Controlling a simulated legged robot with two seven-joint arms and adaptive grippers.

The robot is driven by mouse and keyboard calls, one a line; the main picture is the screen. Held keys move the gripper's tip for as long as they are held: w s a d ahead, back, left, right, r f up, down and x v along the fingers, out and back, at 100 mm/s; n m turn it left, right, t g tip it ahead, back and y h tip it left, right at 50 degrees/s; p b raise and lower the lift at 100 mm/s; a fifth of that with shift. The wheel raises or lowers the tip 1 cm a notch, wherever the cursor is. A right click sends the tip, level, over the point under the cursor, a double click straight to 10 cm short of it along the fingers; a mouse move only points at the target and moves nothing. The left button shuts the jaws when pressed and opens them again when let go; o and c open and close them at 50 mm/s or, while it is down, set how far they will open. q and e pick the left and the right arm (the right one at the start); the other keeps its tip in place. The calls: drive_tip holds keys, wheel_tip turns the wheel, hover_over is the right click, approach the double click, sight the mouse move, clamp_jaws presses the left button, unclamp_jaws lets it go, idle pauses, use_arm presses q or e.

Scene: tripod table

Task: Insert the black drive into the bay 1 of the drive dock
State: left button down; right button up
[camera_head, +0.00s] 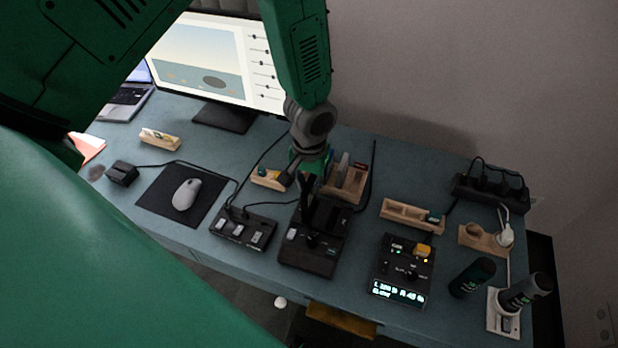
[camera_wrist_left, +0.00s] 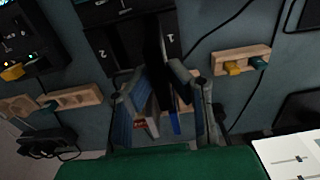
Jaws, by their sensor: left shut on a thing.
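The black drive dock (camera_head: 312,257) stands near the front edge of the table. In the left wrist view the dock (camera_wrist_left: 103,45) shows bay labels 2 and 1. My left gripper (camera_head: 305,188) points down over the dock and is shut on the black drive (camera_wrist_left: 157,62). In the wrist view the fingers (camera_wrist_left: 158,74) close on the drive, seen nearly edge-on. The drive's far end overlaps the dock beside label 1; I cannot tell how deep it sits, or whether it is in the bay. My right gripper is not in view.
A wooden rack (camera_head: 345,187) with several upright drives stands behind the dock. A black switch box (camera_head: 243,231) is left of it. A lit control box (camera_head: 401,272) and dark bottles (camera_head: 472,277) are to the right. A monitor (camera_head: 215,62) stands behind.

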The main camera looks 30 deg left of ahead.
use_arm(q)
drive_tip(key=shift+a, duration=0.4)
drive_tip(key=shift+d, duration=0.65)
drive_tip(key=shift+f, duration=0.15)
drive_tip(key=shift+a+f, duration=0.3)
drive_tip(key=shift+a, duration=0.2)
drive_tip(key=shift+r, duration=0.1)
drive_tip(key=shift+d+r, duration=0.2)
drive_tip(key=shift+r, duration=0.05)
drive_tip(key=shift+d, duration=0.25)
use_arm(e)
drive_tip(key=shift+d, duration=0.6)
